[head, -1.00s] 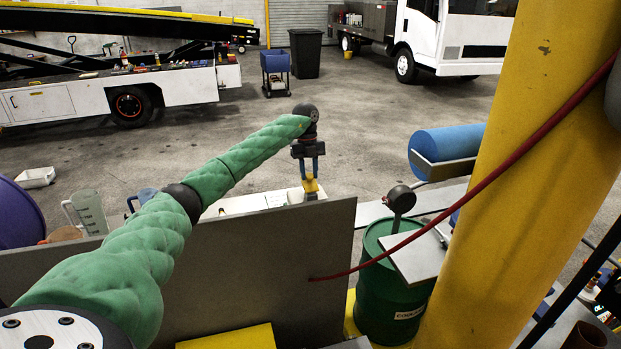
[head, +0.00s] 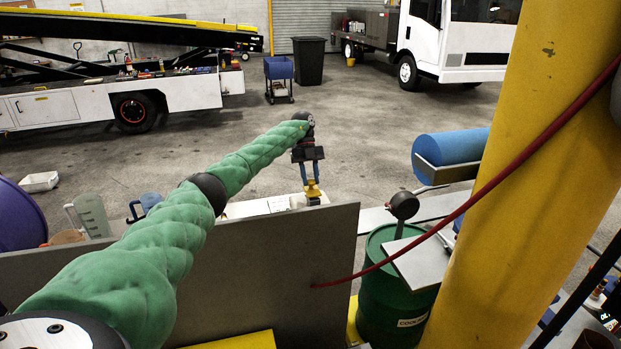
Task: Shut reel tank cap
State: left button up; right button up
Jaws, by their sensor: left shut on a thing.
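My left gripper (head: 311,184) reaches in from the left, beyond the top edge of a grey panel. The piece sits over a low white surface (head: 250,209) behind the panel. Its lower part and whatever lies under it are too small and partly hidden to make out, so I cannot tell whether the cap is seated. My right gripper is not in view.
The grey panel (head: 260,270) stands in front of the white surface. A green drum (head: 385,305), a blue roll (head: 450,147) and a yellow post (head: 530,150) are on the right. A red hose (head: 480,195) crosses there. Jugs (head: 92,217) stand at left.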

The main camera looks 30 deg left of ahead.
pick_arm(q)
jog(key=shift+r, duration=0.15)
jog(key=o, duration=1)
jog(key=shift+c, duration=0.2)
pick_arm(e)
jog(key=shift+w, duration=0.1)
pick_arm(q)
jog(key=shift+w+a+r+b, duration=0.35)
jog(key=shift+r, duration=0.15)
jog(key=b+v, duration=0.1)
jog(key=v, duration=0.5)
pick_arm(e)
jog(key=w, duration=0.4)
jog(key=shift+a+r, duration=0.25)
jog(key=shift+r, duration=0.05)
